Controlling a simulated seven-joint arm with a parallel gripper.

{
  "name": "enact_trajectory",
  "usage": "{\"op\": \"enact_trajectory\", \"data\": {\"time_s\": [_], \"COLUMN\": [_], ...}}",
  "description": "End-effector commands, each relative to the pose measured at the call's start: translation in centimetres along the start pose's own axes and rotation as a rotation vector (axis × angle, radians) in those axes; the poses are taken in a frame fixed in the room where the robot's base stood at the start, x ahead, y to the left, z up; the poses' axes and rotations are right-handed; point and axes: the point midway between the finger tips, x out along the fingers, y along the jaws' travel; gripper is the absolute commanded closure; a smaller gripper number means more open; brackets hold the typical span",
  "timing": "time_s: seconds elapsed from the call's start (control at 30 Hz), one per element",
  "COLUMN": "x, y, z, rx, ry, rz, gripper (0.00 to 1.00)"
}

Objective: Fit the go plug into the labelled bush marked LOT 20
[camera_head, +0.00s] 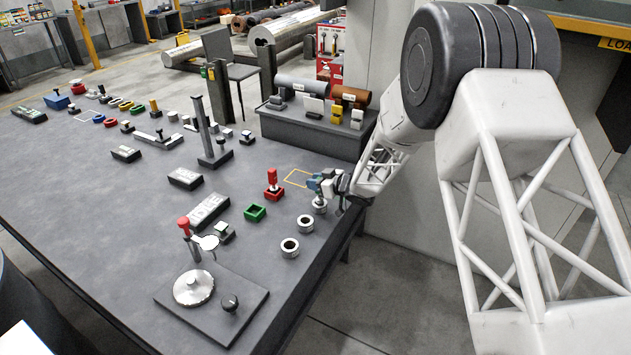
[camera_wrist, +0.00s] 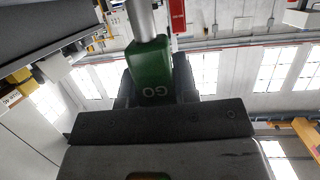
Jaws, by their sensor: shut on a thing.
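My gripper (camera_head: 325,187) is at the right edge of the bench, just above or beside the farthest of three grey ring bushes (camera_head: 320,207). In the wrist view its jaws are shut on the green handle of the go plug (camera_wrist: 150,72), which is marked GO. The plug's silver shaft (camera_wrist: 143,22) extends away from the handle. In the head view the plug is too small to make out, and I cannot tell whether it touches the bush. The other bushes, a middle one (camera_head: 305,224) and a near one (camera_head: 289,248), stand nearby. No LOT marking is readable.
An empty green square holder (camera_head: 255,213) and a red-handled plug in a red holder (camera_head: 272,184) stand left of the bushes. A yellow outline (camera_head: 297,178) lies behind. A dial fixture (camera_head: 194,287) is at the front. A raised shelf (camera_head: 310,130) with cylinders stands behind my gripper.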

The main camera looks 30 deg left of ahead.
Motion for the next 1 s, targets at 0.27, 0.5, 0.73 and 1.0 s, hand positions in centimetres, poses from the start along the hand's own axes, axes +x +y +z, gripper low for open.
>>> {"op": "enact_trajectory", "data": {"time_s": [0.27,0.5,0.73,1.0], "x": [0.1,0.3,0.4,0.5], "y": [0.0,0.0,0.0,0.0], "z": [0.5,0.9,1.3,1.8], "rx": [0.000,0.000,0.000,0.000], "ry": [0.000,0.000,0.000,0.000], "rz": [0.000,0.000,0.000,-0.001], "gripper": [1.00,1.00,1.00,1.00]}}
